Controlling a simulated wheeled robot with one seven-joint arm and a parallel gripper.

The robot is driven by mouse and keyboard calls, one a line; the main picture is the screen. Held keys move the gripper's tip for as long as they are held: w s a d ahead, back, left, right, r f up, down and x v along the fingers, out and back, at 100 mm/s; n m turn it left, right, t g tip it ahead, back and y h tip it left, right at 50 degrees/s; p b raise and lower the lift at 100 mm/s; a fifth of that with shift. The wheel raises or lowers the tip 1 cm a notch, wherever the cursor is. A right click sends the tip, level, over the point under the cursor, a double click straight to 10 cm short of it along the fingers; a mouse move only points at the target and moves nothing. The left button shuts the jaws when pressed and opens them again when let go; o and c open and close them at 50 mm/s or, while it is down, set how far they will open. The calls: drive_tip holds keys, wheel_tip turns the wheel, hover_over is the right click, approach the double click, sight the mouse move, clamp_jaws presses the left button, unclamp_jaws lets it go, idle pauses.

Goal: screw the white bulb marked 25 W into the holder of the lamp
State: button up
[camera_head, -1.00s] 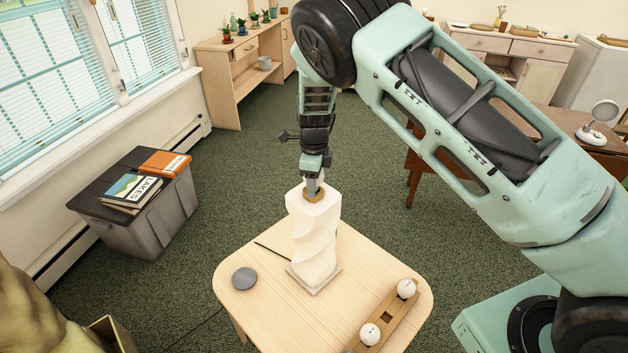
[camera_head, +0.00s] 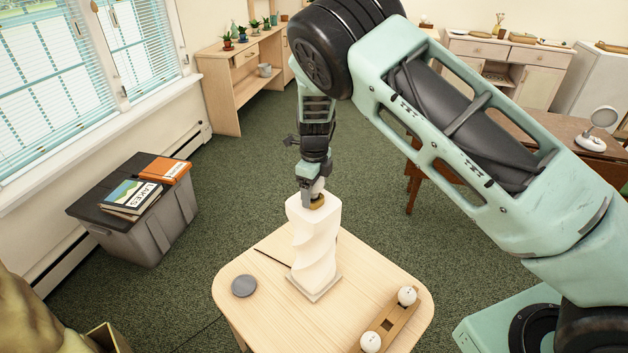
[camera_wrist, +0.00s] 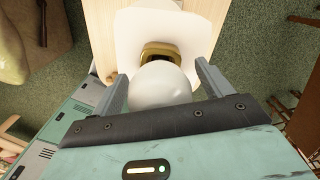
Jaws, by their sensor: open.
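The lamp (camera_head: 314,256) is a white twisted column on a square base, standing upright on the small table, with a brass holder (camera_head: 317,202) on top. A white bulb (camera_head: 318,187) shows at the holder, partly hidden by my gripper (camera_head: 308,197). In the wrist view, this round bulb (camera_wrist: 160,86) lies between the spread fingers of my gripper (camera_wrist: 163,84), with the brass holder (camera_wrist: 158,48) just beyond it. My gripper is open around the bulb. I cannot read any wattage mark, nor tell how deep the bulb sits.
A wooden rack (camera_head: 387,323) on the light wooden table (camera_head: 262,310) carries two white bulbs, one at each end (camera_head: 407,295) (camera_head: 370,342). A grey disc (camera_head: 244,286) lies at the table's left. A grey storage box (camera_head: 165,222) stands on the floor to the left.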

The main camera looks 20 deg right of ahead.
wheel_tip(320, 180, up, 17)
drive_tip(key=b, duration=0.4)
drive_tip(key=s+a+r+n+g+y, duration=0.1)
drive_tip(key=s+a+n, duration=0.3)
drive_tip(key=s+n, duration=0.6)
drive_tip(key=s+a+r+n+y, duration=0.1)
drive_tip(key=s+a+n, duration=0.3)
drive_tip(key=s+n, duration=0.65)
drive_tip(key=s+d+f+n+t+h, duration=0.1)
drive_tip(key=s+n, duration=1.3)
drive_tip(key=s, duration=0.4)
drive_tip(key=shift+s+d, duration=0.25)
drive_tip(key=shift+d, duration=0.05)
